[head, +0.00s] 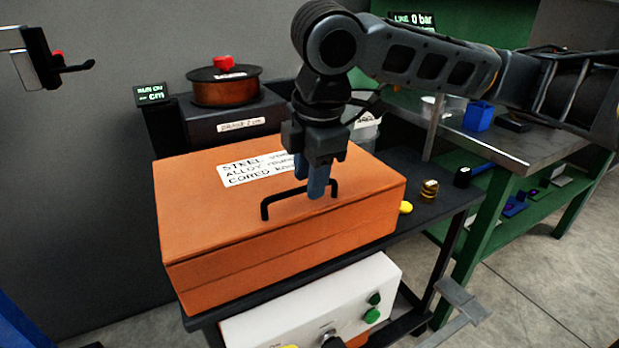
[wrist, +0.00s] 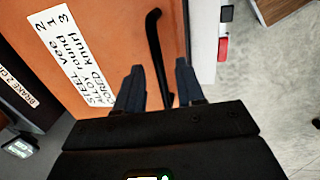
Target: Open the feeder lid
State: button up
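The feeder is a closed orange box, and its lid (head: 200,212) has a black bar handle (head: 284,200) near the front edge and a white label (head: 252,172). My gripper (head: 314,190) points down over the handle, its two blue fingers apart and empty. In the wrist view the handle (wrist: 153,35) runs between the fingers of my gripper (wrist: 158,80), with a gap to both. The lid (wrist: 105,40) fills the upper part there. How low the fingertips reach beside the bar is hard to tell.
The box stands on a dark cart (head: 445,195). A white control panel (head: 330,300) with green buttons sits below its front. Behind is a copper-coloured spool (head: 226,90) with a red knob (head: 224,63). A green-legged metal bench (head: 540,140) stands at right.

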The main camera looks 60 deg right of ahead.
jog(key=shift+f, duration=0.25)
grip_shut()
dwell(0.6)
